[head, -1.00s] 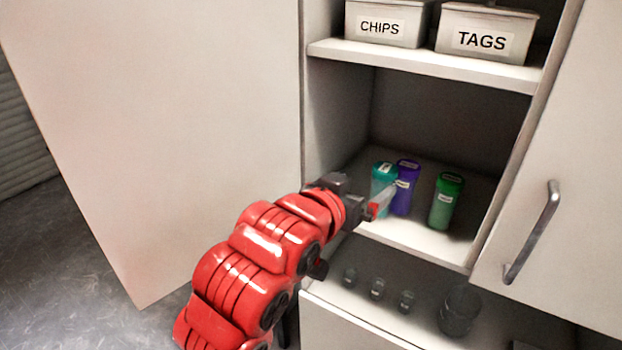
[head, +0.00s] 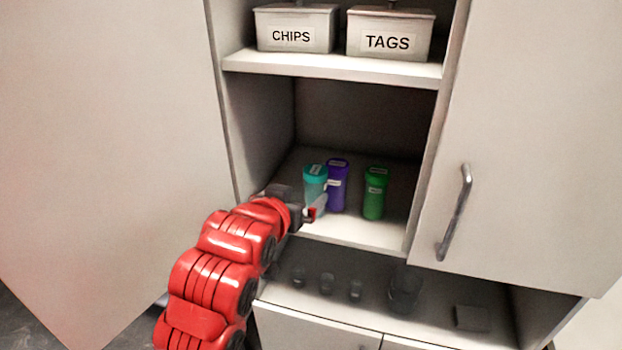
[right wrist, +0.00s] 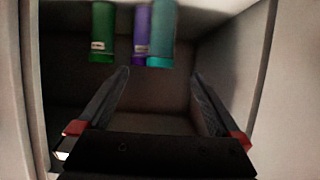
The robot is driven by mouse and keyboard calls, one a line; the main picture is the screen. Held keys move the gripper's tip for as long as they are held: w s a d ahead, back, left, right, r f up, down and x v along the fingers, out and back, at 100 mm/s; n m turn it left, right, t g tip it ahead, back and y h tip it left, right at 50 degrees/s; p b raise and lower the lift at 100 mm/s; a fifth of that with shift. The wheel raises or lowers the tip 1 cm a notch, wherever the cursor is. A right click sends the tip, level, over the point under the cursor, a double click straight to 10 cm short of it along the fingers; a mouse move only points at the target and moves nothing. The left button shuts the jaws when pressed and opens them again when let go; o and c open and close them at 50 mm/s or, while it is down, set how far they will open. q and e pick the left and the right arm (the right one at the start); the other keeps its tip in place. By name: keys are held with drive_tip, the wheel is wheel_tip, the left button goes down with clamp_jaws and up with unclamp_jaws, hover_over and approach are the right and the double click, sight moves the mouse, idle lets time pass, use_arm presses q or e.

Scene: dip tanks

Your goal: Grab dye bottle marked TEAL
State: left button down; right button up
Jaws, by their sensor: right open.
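The teal bottle (head: 315,177) stands upright on the cabinet's middle shelf, at the left of a close group. A purple bottle (head: 338,185) is right behind it to the right, and a green bottle (head: 375,192) stands farther right. My right gripper (head: 316,207) is open and empty in front of the teal bottle and hides part of its lower body. In the right wrist view the teal bottle (right wrist: 162,35) shows upside down beyond the open fingers (right wrist: 160,75), towards the right finger, with the purple (right wrist: 141,35) and green (right wrist: 103,32) bottles to its left. My left gripper is not in view.
The shelf above (head: 330,67) holds boxes labelled CHIPS (head: 292,35) and TAGS (head: 388,42). Below, small glasses (head: 327,283) and a larger jar (head: 404,290) stand on a lower surface. A cabinet door with a handle (head: 455,212) is on the right, and a pale panel (head: 110,150) on the left.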

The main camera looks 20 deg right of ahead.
sight(312, 184)
drive_tip(key=p+x, duration=0.3)
drive_tip(key=x, duration=0.6)
drive_tip(key=shift+w+d, duration=0.15)
drive_tip(key=shift+d, duration=0.05)
drive_tip(key=shift+p+x, duration=0.3)
drive_tip(key=shift+x, duration=0.45)
drive_tip(key=shift+w+a, duration=0.1)
clamp_jaws()
